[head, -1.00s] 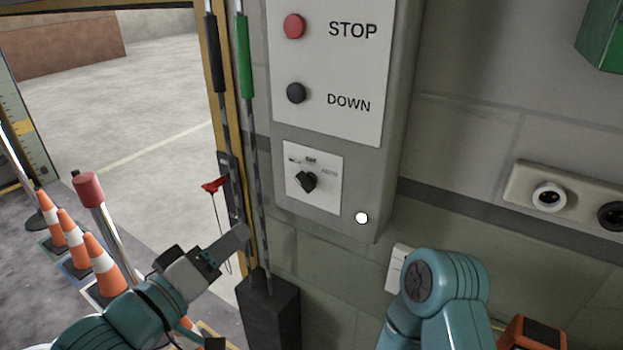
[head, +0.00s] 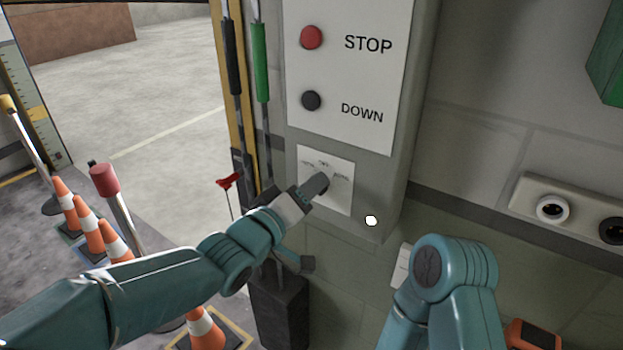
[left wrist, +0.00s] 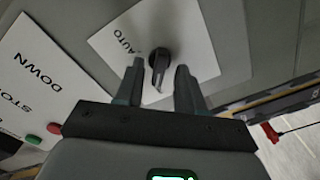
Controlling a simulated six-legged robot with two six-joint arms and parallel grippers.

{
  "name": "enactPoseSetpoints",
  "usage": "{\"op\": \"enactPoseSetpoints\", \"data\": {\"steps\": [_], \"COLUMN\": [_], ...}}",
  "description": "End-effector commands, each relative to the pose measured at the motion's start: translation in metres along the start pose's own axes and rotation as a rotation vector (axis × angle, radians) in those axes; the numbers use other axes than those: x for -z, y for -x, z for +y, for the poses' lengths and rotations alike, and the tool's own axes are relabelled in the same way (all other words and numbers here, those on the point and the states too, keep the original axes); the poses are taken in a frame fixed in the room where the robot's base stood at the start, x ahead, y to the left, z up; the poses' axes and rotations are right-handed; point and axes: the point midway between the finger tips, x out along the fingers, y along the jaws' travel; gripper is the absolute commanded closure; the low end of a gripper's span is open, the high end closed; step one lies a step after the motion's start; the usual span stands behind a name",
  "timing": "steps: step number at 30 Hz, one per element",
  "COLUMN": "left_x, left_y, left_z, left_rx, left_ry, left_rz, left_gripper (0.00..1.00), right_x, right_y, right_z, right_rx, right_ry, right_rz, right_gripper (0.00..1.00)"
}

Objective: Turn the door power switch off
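The switch is a dark rotary knob (left wrist: 159,66) on a white plate (head: 340,197) low on the grey control box. Small labels sit above it; only AUTO reads clearly, in the left wrist view. My left gripper (head: 320,183) is in front of the plate and covers most of the knob in the head view. In the left wrist view the two fingers (left wrist: 160,80) are apart, one on each side of the knob, with gaps visible. I cannot tell from here whether either finger touches it. My right arm shows at the lower right, but its gripper is out of view.
Above the plate are a red STOP button (head: 311,37) and a black DOWN button (head: 311,100). Black and green-gripped rods (head: 261,62) hang left of the box. Orange cones (head: 90,222) and a red-topped post (head: 105,180) stand at left. A socket strip (head: 575,212) is at right.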

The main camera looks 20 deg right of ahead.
Motion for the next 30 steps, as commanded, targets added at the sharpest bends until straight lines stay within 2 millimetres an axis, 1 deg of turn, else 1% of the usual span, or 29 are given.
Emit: {"op": "enactPoseSetpoints", "data": {"steps": [3, 11, 12, 14, 15, 16, 23, 30], "left_x": [0.0, -0.001, -0.001, 0.0, 0.0, 0.0, -0.001, -0.001], "left_y": [-0.008, -0.011, -0.01, -0.01, -0.01, -0.01, -0.009, -0.009], "left_z": [0.001, 0.0, 0.0, 0.0, 0.0, -0.001, -0.001, -0.002], "left_rx": [0.0, 0.0, 0.0, 0.0, 0.0, 0.0, 0.001, -0.001], "left_ry": [0.0, 0.0, 0.0, 0.001, 0.001, 0.001, -0.01, -0.103], "left_rz": [0.0, 0.0, 0.0, 0.0, 0.0, 0.0, 0.001, 0.003], "left_gripper": [0.62, 0.62, 0.65, 0.84, 0.97, 1.0, 1.0, 1.0], "right_x": [0.0, 0.0, 0.0, 0.0, 0.0, 0.0, 0.0, 0.0], "right_y": [0.004, 0.003, 0.003, 0.003, 0.003, 0.003, 0.001, -0.011], "right_z": [-0.001, -0.001, -0.001, -0.001, -0.001, -0.001, 0.0, 0.004], "right_rx": [0.0, 0.0, 0.0, 0.0, 0.0, 0.0, 0.0, 0.0], "right_ry": [0.0, 0.0, 0.0, 0.0, 0.0, 0.0, 0.0, 0.0], "right_rz": [0.0, 0.0, 0.0, 0.0, 0.0, 0.0, 0.0, 0.0], "right_gripper": [1.0, 1.0, 1.0, 1.0, 1.0, 1.0, 1.0, 1.0]}}
